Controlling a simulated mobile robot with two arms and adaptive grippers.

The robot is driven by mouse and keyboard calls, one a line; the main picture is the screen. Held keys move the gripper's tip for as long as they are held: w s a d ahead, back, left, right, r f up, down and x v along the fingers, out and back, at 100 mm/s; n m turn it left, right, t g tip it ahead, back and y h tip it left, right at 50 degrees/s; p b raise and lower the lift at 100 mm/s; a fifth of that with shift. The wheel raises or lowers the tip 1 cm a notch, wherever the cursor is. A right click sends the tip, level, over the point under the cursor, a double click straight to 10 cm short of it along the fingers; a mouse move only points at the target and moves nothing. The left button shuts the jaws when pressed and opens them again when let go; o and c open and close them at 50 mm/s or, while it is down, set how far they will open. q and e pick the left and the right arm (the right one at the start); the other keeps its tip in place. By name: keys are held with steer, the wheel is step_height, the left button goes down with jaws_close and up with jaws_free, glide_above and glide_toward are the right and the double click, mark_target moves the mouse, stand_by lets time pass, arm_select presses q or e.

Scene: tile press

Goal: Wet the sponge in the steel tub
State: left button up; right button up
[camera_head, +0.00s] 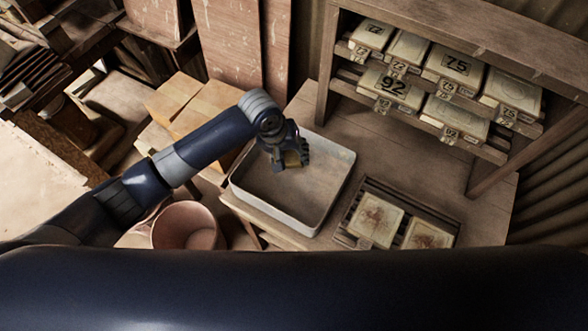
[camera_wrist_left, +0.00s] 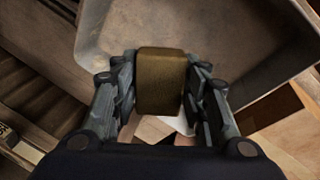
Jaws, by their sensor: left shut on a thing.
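My left gripper (camera_head: 290,161) is over the steel tub (camera_head: 337,192), toward its far side. It is shut on a yellow-brown sponge (camera_head: 297,158). In the left wrist view the sponge (camera_wrist_left: 161,82) sits between the two fingers of the gripper (camera_wrist_left: 160,90), with the tub (camera_wrist_left: 225,40) behind it. The tub is a pale rectangular basin with a grey-brown inside, standing on the wooden bench. I cannot tell whether the sponge touches anything in the tub. My right gripper is not in view.
A slatted rack with two stained tiles (camera_head: 375,220) lies right of the tub. A wooden shelf (camera_head: 470,40) with several numbered blocks stands behind. A round clay-coloured bucket (camera_head: 184,226) stands left of the bench. Cardboard boxes (camera_head: 205,108) are behind my arm.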

mark_target(292, 155)
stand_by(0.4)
arm_select(q)
steer(key=shift+r, duration=2)
